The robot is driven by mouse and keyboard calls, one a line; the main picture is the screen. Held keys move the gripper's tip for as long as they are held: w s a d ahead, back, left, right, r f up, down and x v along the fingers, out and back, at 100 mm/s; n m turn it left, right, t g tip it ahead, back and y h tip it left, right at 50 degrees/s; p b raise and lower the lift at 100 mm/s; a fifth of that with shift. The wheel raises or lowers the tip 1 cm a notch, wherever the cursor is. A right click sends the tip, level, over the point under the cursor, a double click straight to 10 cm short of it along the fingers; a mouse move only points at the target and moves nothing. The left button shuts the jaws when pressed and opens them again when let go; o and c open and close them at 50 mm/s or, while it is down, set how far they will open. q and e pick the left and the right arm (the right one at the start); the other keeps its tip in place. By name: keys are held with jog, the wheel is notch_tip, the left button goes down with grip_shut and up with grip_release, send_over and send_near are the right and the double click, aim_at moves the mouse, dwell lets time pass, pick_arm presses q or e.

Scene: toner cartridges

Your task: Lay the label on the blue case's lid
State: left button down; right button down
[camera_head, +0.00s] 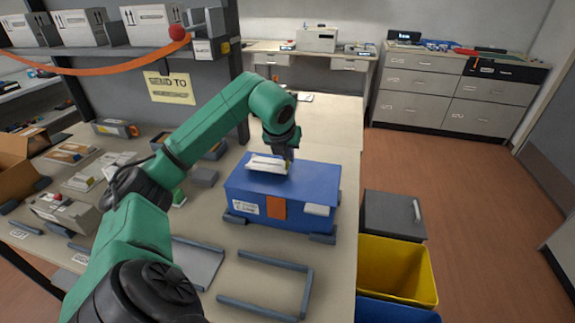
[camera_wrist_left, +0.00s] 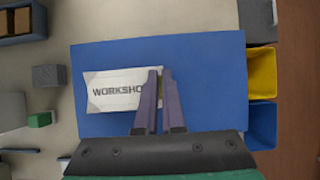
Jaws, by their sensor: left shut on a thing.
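The blue case (camera_head: 320,179) stands shut on the table, with an orange latch and a small white label on its front. A white label (camera_head: 264,162) is at the left part of its lid. In the left wrist view the label (camera_wrist_left: 108,90) reads "WORKSHO", its right end hidden by a finger, over the blue lid (camera_wrist_left: 210,75). My left gripper (camera_head: 287,164) is shut on the label at its right end, low over the lid. It also shows in the left wrist view (camera_wrist_left: 160,95). I cannot tell whether the label touches the lid. My right gripper is not in view.
A grey U-shaped frame (camera_head: 262,304) and a grey tray (camera_head: 196,262) lie in front of the case. A yellow bin (camera_head: 396,268) stands off the table's right edge. A grey block (camera_head: 204,177) and a green block (camera_wrist_left: 40,119) lie left of the case.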

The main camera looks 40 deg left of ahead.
pick_arm(q)
jog(key=shift+d+f, duration=0.2)
jog(key=shift+f, duration=0.95)
jog(key=c, duration=1.4)
grip_release()
jog(key=shift+a, duration=0.15)
jog(key=o, duration=0.4)
jog(key=shift+c, duration=0.2)
jog(key=v, duration=1.2)
